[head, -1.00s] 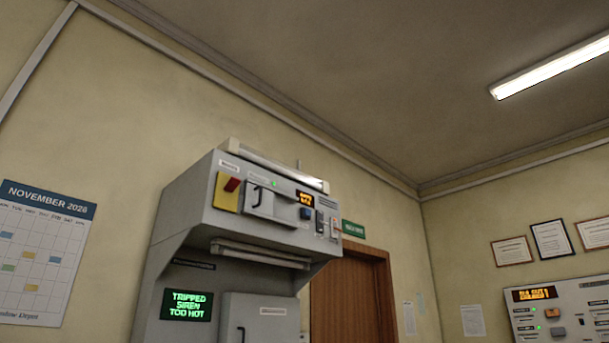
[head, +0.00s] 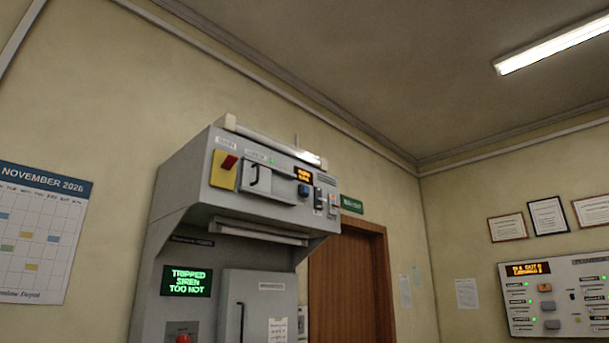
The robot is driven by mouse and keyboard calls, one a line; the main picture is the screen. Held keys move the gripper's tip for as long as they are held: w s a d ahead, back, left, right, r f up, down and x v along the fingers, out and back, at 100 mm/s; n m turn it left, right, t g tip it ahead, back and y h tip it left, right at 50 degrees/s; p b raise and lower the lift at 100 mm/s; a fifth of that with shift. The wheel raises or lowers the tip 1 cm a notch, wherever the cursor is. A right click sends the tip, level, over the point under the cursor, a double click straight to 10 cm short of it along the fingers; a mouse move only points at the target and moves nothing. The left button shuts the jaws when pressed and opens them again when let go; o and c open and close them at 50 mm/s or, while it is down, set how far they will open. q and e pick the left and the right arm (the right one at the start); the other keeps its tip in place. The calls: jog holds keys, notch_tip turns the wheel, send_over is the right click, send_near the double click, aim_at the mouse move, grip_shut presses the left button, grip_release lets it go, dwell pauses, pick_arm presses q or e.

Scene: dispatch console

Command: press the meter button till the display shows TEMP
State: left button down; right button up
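A grey cabinet (head: 170,225) stands against the wall, with an overhanging upper panel. On that panel a small amber display (head: 303,175) is lit, but its text is too small to read. A blue button (head: 304,190) sits just below the display. A red switch on a yellow plate (head: 224,170) and a small door with a black handle (head: 262,180) are to its left. A larger green display (head: 187,281) lower on the cabinet reads TRIPPED SIREN TOO HOT. Neither of my grippers is in view.
A red knob (head: 183,338) shows low on the cabinet. A brown door (head: 345,285) stands right of the cabinet. A second panel (head: 565,290) with an amber display and several buttons is at the far right. A calendar (head: 40,230) hangs at left.

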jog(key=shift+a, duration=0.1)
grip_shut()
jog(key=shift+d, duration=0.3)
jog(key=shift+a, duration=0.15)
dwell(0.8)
